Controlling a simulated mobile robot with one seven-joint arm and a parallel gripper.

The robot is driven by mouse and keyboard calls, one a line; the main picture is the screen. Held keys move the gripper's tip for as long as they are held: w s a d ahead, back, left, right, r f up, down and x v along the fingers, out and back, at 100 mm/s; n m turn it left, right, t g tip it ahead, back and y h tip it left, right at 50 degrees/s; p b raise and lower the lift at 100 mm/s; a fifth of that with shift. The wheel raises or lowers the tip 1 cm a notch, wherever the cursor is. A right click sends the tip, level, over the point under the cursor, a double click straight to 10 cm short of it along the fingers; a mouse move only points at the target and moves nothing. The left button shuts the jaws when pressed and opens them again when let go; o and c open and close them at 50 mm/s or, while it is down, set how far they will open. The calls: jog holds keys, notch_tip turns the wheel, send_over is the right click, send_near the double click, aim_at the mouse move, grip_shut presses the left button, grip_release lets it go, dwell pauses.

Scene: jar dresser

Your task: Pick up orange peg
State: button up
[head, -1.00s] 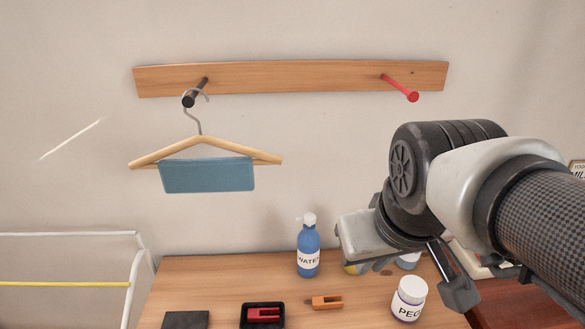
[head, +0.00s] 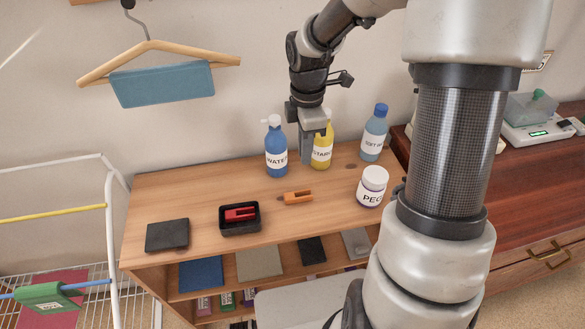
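The orange peg (head: 298,197) lies flat on the wooden top of the dresser (head: 170,200), right of the black tray. My gripper (head: 306,160) points down above the back of the dresser top, beyond and above the peg and apart from it. It is seen in front of the gap between the blue water bottle and the yellow starch bottle. Its fingers show edge-on, so I cannot tell whether they are open or shut. No held object shows.
A black tray (head: 239,231) holds a red peg (head: 241,214). A blue water bottle (head: 276,150), yellow starch bottle (head: 322,152), soft-labelled bottle (head: 374,135) and white peg jar (head: 372,186) stand around. A dark square (head: 167,235) lies left. Front dresser top is clear.

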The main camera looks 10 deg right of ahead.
aim_at(303, 197)
notch_tip(303, 197, down, 17)
jog(key=shift+s+r, duration=0.1)
jog(key=shift+s, duration=0.05)
grip_shut()
dwell(0.3)
notch_tip(303, 197, up, 13)
jog(key=a+m, duration=0.1)
jog(key=m, duration=1.7)
jog(key=s+a+f+n+b, duration=0.1)
jog(key=s+a+n+b, duration=0.2)
jog(key=a+n, duration=1.3)
jog(key=s+n, duration=0.1)
jog(key=s, duration=0.2)
jog(key=shift+a+n, duration=0.15)
jog(key=shift+n, duration=0.15)
